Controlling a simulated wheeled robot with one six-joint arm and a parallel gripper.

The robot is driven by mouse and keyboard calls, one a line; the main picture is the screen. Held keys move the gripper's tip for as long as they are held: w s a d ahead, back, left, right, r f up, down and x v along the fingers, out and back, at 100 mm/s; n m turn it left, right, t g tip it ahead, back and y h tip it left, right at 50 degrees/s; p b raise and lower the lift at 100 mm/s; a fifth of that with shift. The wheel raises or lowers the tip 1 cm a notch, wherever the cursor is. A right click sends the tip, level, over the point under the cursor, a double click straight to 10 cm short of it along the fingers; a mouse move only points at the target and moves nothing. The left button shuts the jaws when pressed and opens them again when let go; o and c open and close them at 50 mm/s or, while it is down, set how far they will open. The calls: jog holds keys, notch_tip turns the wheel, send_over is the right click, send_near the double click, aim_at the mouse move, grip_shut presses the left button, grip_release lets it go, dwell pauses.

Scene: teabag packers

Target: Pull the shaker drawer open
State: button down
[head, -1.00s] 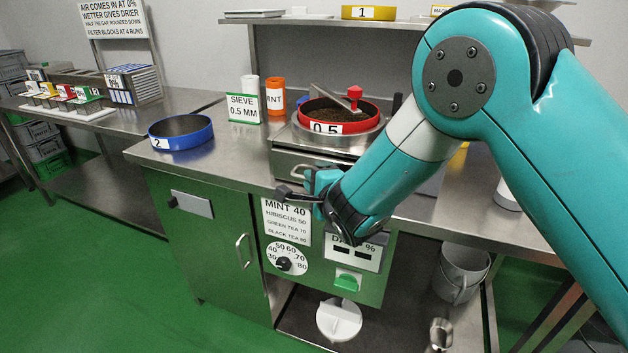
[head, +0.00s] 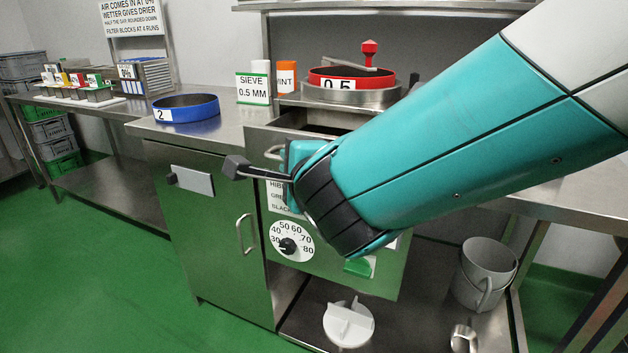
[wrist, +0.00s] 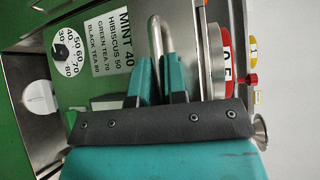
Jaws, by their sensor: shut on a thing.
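The shaker drawer (head: 256,133) stands pulled out from under the steel shaker, with its dark inside showing from above. Its bar handle (head: 271,153) is at the front and also shows in the wrist view (wrist: 155,35). My gripper (wrist: 157,62) is shut on this handle, one finger on each side of the bar. In the head view my gripper (head: 292,160) is at the drawer front, and my forearm hides the drawer's right part. The red 0.5 sieve (head: 335,83) sits on top of the shaker.
A blue sieve marked 2 (head: 187,114) stands on the counter to the left. A green-edged sieve sign (head: 253,89) and an orange container (head: 287,76) stand behind the drawer. Green floor in front is clear.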

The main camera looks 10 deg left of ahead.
jog(key=shift+s+a+b, duration=0.2)
jog(key=shift+s+b, duration=0.45)
jog(key=shift+s, duration=0.15)
jog(key=shift+s+a+b, duration=0.25)
jog(key=shift+s+b, duration=0.35)
jog(key=shift+s, duration=0.2)
jog(key=shift+s+a+b, duration=0.2)
jog(key=shift+s+b, duration=0.45)
jog(key=shift+s, duration=0.15)
jog(key=c, duration=1.2)
grip_release()
jog(key=shift+o, duration=0.2)
